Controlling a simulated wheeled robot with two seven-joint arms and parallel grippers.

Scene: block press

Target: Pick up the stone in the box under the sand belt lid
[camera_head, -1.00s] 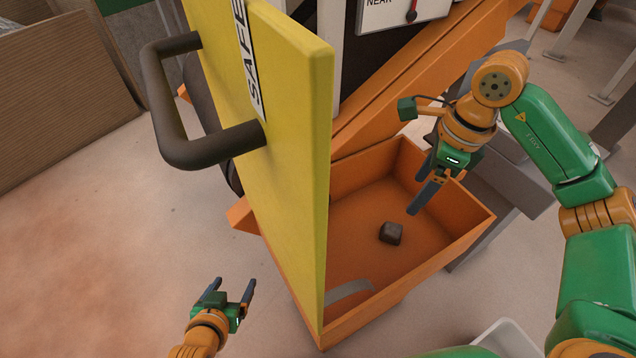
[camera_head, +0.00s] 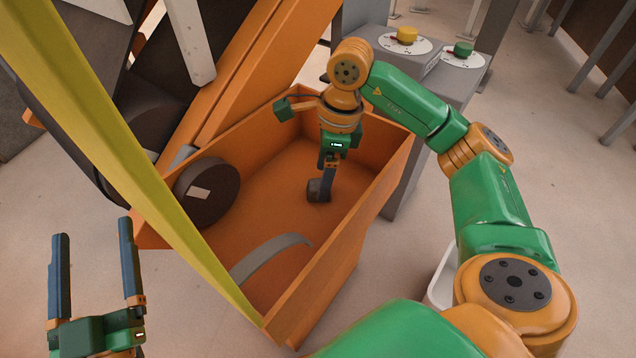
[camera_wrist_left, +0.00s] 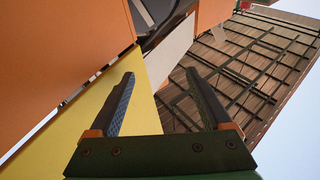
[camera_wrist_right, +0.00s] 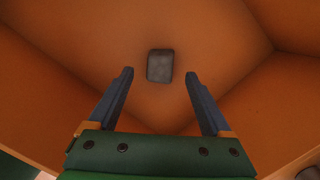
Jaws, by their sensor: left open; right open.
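The dark grey stone (camera_head: 313,191) lies on the floor of the orange box (camera_head: 338,268), partly hidden by my right gripper (camera_head: 322,190). That gripper reaches down into the box and is open. In the right wrist view the stone (camera_wrist_right: 160,66) lies centred between the open fingers, near their tips, not gripped. The yellow lid (camera_head: 118,140) shows almost edge-on, raised along the box's left side. My left gripper (camera_head: 95,235) is open and empty, left of the lid, outside the box. The lid also shows in the left wrist view (camera_wrist_left: 62,132).
A dark round roller (camera_head: 208,190) and a grey curved strip (camera_head: 270,256) show at the box's left side. An orange sloping beam (camera_head: 255,70) rises behind. A grey console with yellow (camera_head: 407,35) and green (camera_head: 464,49) buttons stands behind right. Floor at lower left is clear.

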